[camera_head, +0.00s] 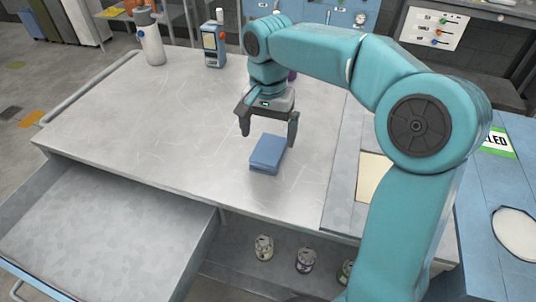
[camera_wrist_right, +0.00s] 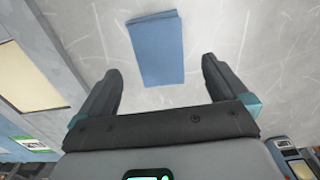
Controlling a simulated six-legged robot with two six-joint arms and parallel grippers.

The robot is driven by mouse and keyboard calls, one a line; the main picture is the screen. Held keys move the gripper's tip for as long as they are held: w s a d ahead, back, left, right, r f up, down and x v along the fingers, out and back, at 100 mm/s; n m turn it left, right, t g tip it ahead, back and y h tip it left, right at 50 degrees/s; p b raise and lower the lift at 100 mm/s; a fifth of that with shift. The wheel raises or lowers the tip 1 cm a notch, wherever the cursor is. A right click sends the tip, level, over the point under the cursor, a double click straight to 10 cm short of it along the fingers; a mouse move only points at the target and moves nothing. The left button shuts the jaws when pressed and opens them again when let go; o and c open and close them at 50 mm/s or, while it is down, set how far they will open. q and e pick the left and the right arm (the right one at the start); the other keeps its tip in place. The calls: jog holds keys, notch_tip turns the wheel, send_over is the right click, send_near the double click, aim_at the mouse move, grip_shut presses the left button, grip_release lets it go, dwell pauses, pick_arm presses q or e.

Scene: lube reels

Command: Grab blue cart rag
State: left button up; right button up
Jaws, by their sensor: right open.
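The blue rag (camera_head: 267,153) is a folded, flat rectangle lying on the metal cart top (camera_head: 160,120). In the right wrist view the rag (camera_wrist_right: 157,48) lies ahead of the fingertips, between the lines of the two fingers. My right gripper (camera_head: 268,134) is open and empty, above and just behind the rag in the head view. In the right wrist view the open fingers (camera_wrist_right: 160,80) are spread wider than the rag, with none of it between them. My left gripper is not in view.
A white spray bottle (camera_head: 152,40) and a blue-and-white device (camera_head: 214,42) stand at the cart's back. A purple object is partly hidden behind my right gripper. An open drawer (camera_head: 110,225) juts out at front left. Several small cans (camera_head: 264,247) sit on the lower shelf.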

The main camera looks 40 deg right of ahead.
aim_at(269, 149)
jog(key=shift+s+f, duration=0.15)
jog(key=shift+f, duration=0.2)
jog(key=f, duration=0.2)
jog(key=f+b, duration=0.1)
jog(key=f, duration=0.1)
jog(key=shift+w+d, duration=0.1)
jog(key=shift+w, duration=0.1)
jog(key=shift+f, duration=0.3)
jog(key=shift+s, duration=0.1)
jog(key=shift+c, duration=0.3)
jog(key=c, duration=1.1)
jog(key=shift+r, duration=0.1)
